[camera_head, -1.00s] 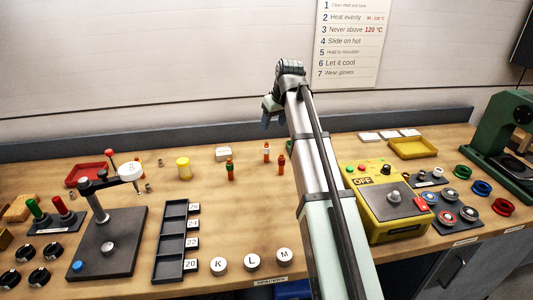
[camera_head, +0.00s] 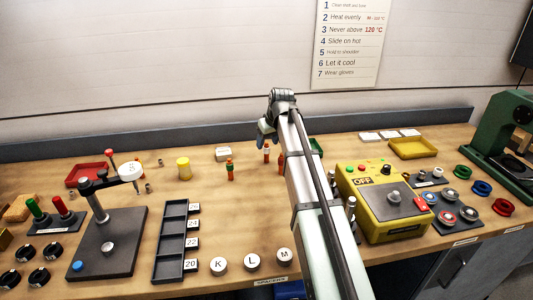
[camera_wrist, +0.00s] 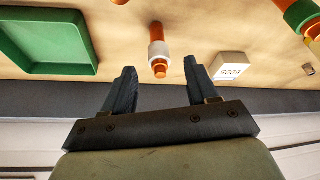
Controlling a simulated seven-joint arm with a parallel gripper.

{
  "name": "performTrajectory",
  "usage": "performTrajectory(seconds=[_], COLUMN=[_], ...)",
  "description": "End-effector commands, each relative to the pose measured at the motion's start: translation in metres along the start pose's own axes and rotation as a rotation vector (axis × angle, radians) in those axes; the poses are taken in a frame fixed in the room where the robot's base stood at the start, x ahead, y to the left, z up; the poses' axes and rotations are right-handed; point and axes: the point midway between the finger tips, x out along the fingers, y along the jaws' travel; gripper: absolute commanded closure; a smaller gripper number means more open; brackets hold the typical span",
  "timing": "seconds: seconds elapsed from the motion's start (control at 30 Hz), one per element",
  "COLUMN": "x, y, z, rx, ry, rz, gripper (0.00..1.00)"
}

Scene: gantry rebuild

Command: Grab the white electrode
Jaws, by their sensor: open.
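The white electrode is an orange stick with a white collar; it stands on the table in the head view (camera_head: 266,154). In the wrist view, the white electrode (camera_wrist: 159,50) lies ahead of the gap between my fingertips, apart from both. My gripper (camera_wrist: 160,68) is open and empty. In the head view my gripper (camera_head: 263,136) hangs just above and behind the electrode, and its fingers are partly hidden by my wrist.
A green-banded electrode (camera_head: 230,170) stands to the left, and another orange electrode (camera_head: 281,163) close to the right, partly behind my arm. A small white box (camera_head: 223,154) is behind left. A green tray (camera_wrist: 48,42) lies left in the wrist view.

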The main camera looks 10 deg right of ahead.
Motion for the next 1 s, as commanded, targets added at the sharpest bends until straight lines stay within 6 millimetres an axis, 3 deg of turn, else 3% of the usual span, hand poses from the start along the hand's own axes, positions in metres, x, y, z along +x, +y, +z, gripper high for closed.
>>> performTrajectory(seconds=[0.2,0.5,1.0], x=[0.028,0.034,0.033], y=[0.0,0.0,0.0], z=[0.002,0.002,0.002], rx=[0.0,0.0,0.0], ry=[-0.001,0.0,0.0], rz=[0.0,0.0,0.0], gripper=[0.42,0.42,0.89])
